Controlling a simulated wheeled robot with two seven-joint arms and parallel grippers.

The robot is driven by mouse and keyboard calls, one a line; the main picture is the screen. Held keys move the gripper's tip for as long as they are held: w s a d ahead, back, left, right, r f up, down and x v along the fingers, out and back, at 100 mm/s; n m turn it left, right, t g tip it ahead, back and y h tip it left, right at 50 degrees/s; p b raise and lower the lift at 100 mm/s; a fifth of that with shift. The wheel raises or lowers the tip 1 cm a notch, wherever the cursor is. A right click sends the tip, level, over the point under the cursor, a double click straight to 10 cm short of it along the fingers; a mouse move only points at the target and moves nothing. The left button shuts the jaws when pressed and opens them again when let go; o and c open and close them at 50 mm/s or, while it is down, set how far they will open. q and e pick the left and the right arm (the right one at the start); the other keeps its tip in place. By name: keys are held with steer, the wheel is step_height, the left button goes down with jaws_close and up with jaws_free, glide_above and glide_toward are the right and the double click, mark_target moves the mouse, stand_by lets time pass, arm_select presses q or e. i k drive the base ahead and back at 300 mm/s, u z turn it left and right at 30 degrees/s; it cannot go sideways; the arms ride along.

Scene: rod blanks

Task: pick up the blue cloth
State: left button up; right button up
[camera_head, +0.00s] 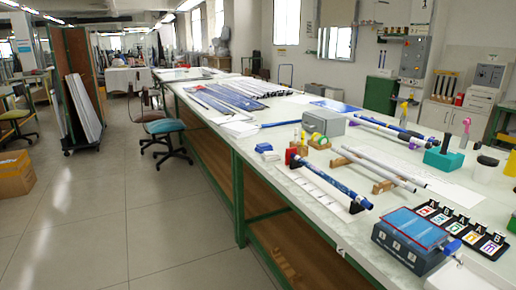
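I cannot tell for sure which thing is the blue cloth. A small blue item (264,148) lies on the white bench top near its left edge, beside a white label or paper. Another small blue item (452,247) is at the lower right, against the right side of a dark blue box (411,238); its shape is too small to make out. Neither of my grippers is in view.

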mark_target(266, 147)
steer(key=u, duration=0.8)
steer(key=i, duration=1.7)
steer(key=z, duration=0.3)
steer(key=i, duration=1.5)
steer(key=z, duration=0.95)
